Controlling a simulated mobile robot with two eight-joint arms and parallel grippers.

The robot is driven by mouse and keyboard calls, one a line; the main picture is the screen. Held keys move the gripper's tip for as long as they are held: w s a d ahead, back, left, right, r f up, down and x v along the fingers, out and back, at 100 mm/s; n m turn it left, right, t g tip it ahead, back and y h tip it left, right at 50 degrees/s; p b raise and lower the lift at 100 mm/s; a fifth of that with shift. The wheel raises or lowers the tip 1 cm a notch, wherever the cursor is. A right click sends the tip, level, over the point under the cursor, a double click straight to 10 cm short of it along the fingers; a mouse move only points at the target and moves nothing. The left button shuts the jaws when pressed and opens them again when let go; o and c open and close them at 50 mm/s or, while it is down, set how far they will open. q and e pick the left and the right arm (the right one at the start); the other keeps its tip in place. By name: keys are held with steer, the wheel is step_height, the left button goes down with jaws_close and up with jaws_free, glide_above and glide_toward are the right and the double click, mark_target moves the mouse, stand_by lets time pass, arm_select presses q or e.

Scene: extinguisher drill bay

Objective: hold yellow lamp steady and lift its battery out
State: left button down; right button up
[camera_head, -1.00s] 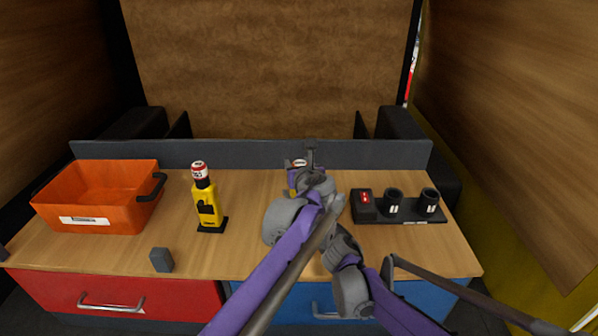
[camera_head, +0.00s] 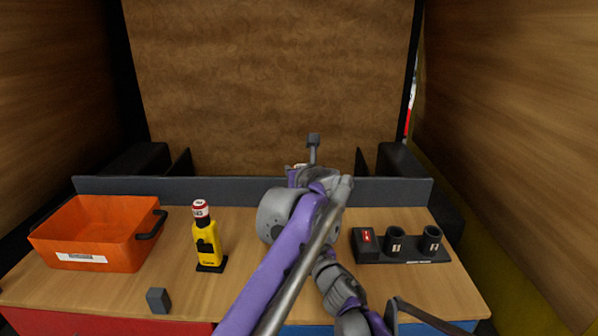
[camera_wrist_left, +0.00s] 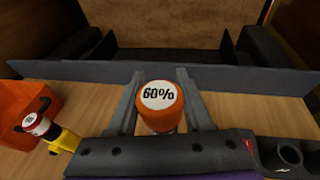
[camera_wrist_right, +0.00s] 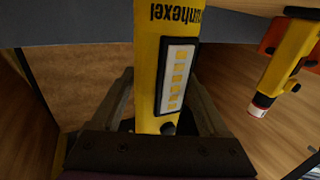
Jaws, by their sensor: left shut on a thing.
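The battery (camera_wrist_left: 160,108) has an orange cap marked 60% and stands between the fingers of my left gripper (camera_wrist_left: 161,85), which is shut on it. In the head view, my left gripper (camera_head: 313,145) is high in front of the back ledge, and most of the battery is hidden. The yellow lamp (camera_wrist_right: 160,65) with a light panel is between the fingers of my right gripper (camera_wrist_right: 160,85), which looks shut on it. My arms hide this lamp and the right gripper in the head view. Whether the battery's lower end is clear of the lamp is hidden.
A second yellow lamp (camera_head: 208,245) with a red-and-white top stands upright on the bench. An orange bin (camera_head: 95,235) is at the left, a small grey block (camera_head: 158,301) at the front. A dark rack (camera_head: 400,248) with two cups is at right.

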steer(key=shift+o, duration=1.4)
